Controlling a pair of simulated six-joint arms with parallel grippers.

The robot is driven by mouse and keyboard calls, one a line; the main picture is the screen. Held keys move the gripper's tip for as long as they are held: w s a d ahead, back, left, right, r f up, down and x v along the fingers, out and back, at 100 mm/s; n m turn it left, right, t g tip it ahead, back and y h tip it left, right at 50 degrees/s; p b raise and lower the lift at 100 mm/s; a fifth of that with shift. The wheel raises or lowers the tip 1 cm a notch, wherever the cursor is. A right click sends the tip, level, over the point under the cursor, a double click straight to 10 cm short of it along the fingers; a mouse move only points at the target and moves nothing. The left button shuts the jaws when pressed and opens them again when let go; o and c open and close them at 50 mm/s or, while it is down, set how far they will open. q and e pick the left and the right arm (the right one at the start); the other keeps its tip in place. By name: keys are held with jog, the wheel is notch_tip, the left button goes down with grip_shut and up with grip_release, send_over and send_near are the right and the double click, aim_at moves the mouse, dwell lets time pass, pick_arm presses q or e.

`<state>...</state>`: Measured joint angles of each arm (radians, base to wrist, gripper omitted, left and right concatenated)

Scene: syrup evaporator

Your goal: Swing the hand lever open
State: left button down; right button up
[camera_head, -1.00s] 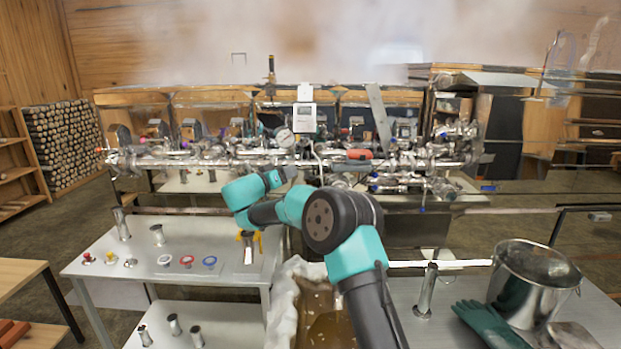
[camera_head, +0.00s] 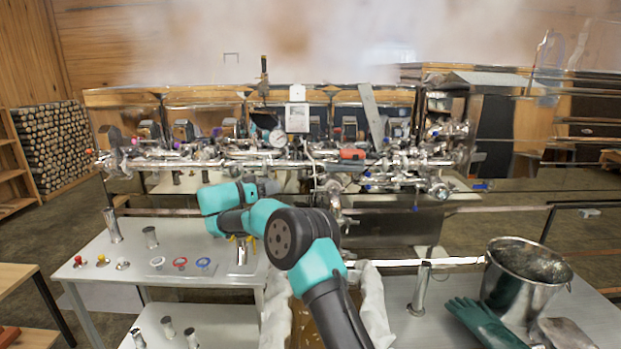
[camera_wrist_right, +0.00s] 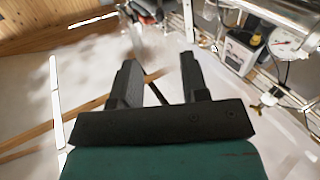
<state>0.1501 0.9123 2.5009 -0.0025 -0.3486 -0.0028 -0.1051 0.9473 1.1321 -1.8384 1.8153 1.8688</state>
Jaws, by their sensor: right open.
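Steel pipework (camera_head: 230,160) runs across the front of the evaporator and carries several valves and handles. A handle with a red-orange grip (camera_head: 352,154) lies about level on it, right of the middle. I cannot tell for sure which handle is the hand lever. My right gripper (camera_head: 268,187) is small and dark in the head view, below and left of that red grip and apart from it. In the wrist view my right gripper (camera_wrist_right: 159,62) is open, with nothing held between its fingers. My left gripper is not in view.
A pressure gauge (camera_head: 278,138) sits on the pipework; a gauge also shows in the wrist view (camera_wrist_right: 283,43). A white table (camera_head: 220,272) with small fittings stands at lower left. A steel pot (camera_head: 515,295) and green gloves (camera_head: 480,322) are at lower right. Steam hangs above.

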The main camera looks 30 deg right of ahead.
aim_at(305, 178)
jog(key=d, duration=1.5)
jog(key=shift+w+d, duration=0.1)
jog(key=shift+c, duration=0.3)
grip_shut()
